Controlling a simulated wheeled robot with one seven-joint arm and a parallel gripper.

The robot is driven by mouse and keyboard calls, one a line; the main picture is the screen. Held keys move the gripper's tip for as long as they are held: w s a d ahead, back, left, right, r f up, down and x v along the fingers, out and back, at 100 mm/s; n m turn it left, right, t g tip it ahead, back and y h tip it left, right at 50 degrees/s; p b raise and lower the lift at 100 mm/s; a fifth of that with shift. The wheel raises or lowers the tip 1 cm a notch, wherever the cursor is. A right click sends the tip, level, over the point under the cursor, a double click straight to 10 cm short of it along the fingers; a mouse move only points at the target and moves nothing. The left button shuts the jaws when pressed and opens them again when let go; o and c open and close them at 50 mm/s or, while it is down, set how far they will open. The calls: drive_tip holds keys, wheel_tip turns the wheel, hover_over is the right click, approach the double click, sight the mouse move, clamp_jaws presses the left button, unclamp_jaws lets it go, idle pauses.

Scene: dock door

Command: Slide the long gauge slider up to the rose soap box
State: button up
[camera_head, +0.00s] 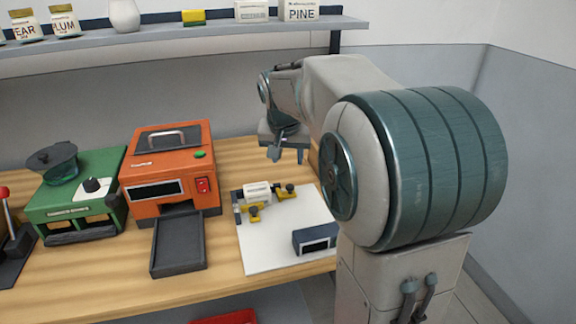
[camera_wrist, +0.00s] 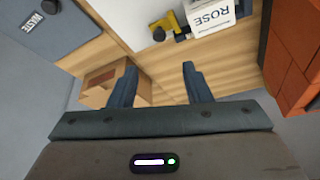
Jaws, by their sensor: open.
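The rose soap box (camera_head: 257,192), a small white carton, sits on the white board (camera_head: 285,230). It also shows at the top of the wrist view (camera_wrist: 211,16), reading ROSE. Yellow pieces with black knobs stand beside it: one to its right (camera_head: 284,192), also in the wrist view (camera_wrist: 167,25), and one in front (camera_head: 251,212). I cannot tell which is the long gauge slider, nor whether the right piece touches the carton. My gripper (camera_head: 287,155) is open and empty, above and behind the board; its fingers are spread apart in the wrist view (camera_wrist: 160,70).
A dark display box (camera_head: 316,239) stands at the board's front right. An orange machine (camera_head: 168,170) with a dark tray (camera_head: 178,246) is to the left, then a green machine (camera_head: 78,195). A WASTE bin (camera_wrist: 45,35) and an open cardboard box (camera_wrist: 98,95) show in the wrist view.

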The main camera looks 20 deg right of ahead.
sight(301, 195)
drive_tip(key=shift+s+a+r, duration=0.1)
drive_tip(key=shift+s+r, duration=0.05)
drive_tip(key=shift+r, duration=0.25)
